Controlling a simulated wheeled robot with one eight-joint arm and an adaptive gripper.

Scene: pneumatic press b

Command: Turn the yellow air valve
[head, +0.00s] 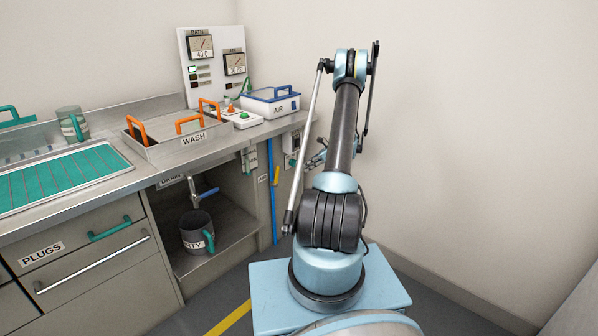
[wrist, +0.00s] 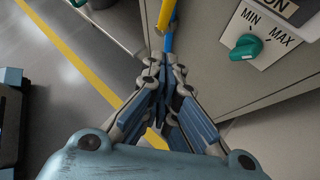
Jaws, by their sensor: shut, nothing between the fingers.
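The yellow air valve handle (head: 277,175) sits on a blue vertical pipe (head: 272,200) at the right end of the bench in the head view. In the wrist view the yellow handle (wrist: 167,14) is at the top centre, with the blue pipe (wrist: 169,42) beside it. My gripper (wrist: 166,65) is shut and empty, its fingertips just below the handle in that picture. Whether they touch it or the pipe I cannot tell. In the head view my gripper (head: 311,162) is partly hidden behind my arm, right of the valve.
A teal knob (wrist: 246,47) on a MIN/MAX plate is on the panel right of my gripper. The bench holds a WASH tray (head: 193,139) and a blue-white AIR box (head: 270,102). A dark mug (head: 196,232) stands in the open bay. A yellow floor stripe (wrist: 75,58) crosses clear floor.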

